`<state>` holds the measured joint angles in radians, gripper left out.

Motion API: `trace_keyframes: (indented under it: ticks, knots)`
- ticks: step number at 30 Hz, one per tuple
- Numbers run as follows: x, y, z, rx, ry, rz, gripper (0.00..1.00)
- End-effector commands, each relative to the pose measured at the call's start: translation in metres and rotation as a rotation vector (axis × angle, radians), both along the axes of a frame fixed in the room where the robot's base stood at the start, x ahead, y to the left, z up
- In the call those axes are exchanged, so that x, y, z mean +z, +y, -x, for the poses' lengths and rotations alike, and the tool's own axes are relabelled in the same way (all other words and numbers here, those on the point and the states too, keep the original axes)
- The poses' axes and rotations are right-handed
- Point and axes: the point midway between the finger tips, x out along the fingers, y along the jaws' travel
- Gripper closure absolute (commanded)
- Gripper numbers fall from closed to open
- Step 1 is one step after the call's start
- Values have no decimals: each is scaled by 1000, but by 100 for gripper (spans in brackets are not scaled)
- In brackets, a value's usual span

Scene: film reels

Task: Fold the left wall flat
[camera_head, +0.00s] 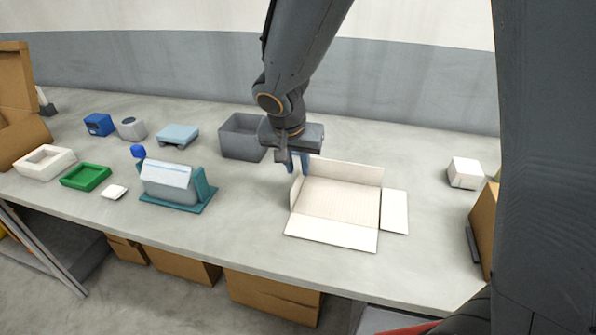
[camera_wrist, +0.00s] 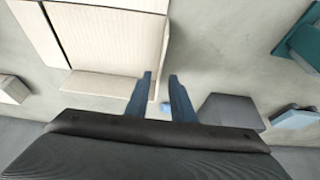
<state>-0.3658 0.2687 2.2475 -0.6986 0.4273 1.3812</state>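A shallow cream box lies on the bench with its floor (camera_head: 338,203) bare. Its left wall (camera_head: 297,189) stands up, tilted slightly. The back wall (camera_head: 345,171) is upright. The front wall (camera_head: 331,233) and right wall (camera_head: 395,211) lie flat outward. My gripper (camera_head: 298,167) points down at the back left corner of the box, by the left wall's far end. In the wrist view its two blue fingers (camera_wrist: 161,77) are apart. The left wall (camera_wrist: 163,57) shows there as a thin strip near the fingertips; I cannot tell whether they touch it.
A grey bin (camera_head: 241,136) stands behind and left of my gripper. A teal stand with a pale blue-grey block (camera_head: 168,184) is left of the box. A small white box (camera_head: 465,172) is at the right. Bench between the stand and the cream box is clear.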

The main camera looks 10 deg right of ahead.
Motion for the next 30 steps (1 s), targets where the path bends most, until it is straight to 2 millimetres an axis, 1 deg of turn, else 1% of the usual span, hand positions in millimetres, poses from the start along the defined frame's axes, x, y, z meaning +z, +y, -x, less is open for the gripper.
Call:
trace_keyframes:
  ticks: [1, 3, 9, 13, 20, 22, 24, 25, 30]
  knots:
    - [-9, -2, -2, -1, 4, 1, 78]
    - [-18, -3, -6, 0, 3, 0, 78]
    - [-36, -5, -13, 1, 1, 0, 78]
    - [-40, -5, -15, 2, 1, -1, 78]
    - [-41, -5, -15, 2, 1, -1, 78]
    - [-41, -5, -15, 3, 1, 0, 87]
    - [-41, -5, -15, 3, 1, 0, 98]
    - [-41, -5, -15, 3, 1, 0, 100]
    - [-41, -5, -15, 3, 1, 0, 100]
